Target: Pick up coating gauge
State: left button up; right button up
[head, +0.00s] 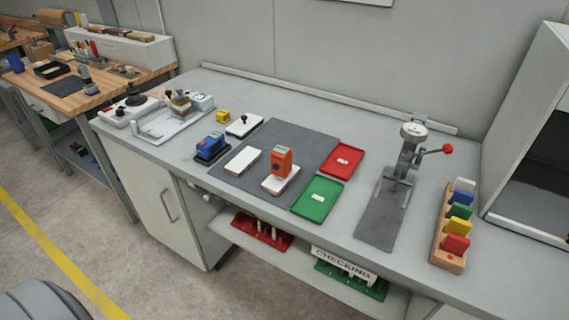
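An orange handheld device (281,160) with a small display on top, which looks like the coating gauge, stands upright on a white panel (269,185). The panel lies on a dark grey mat (287,135) in the middle of the grey bench. A blue device (213,143) sits in a black holder to its left; I cannot tell whether it is also a gauge. Neither of my grippers shows in the head view.
A red tray (342,161) and green tray (318,199) lie right of the orange device. A second white panel (242,160) lies left. A lever press (404,165) and wooden rack of coloured blocks (441,247) stand right. A shelf (230,229) runs below the bench.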

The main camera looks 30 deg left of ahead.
aim_at(281, 155)
jog(key=i+j, duration=0.1)
jog(key=j, duration=0.5)
jog(key=i+j+z, duration=0.1)
jog(key=j, duration=0.55)
jog(key=i+j, duration=0.1)
jog(key=j, duration=0.5)
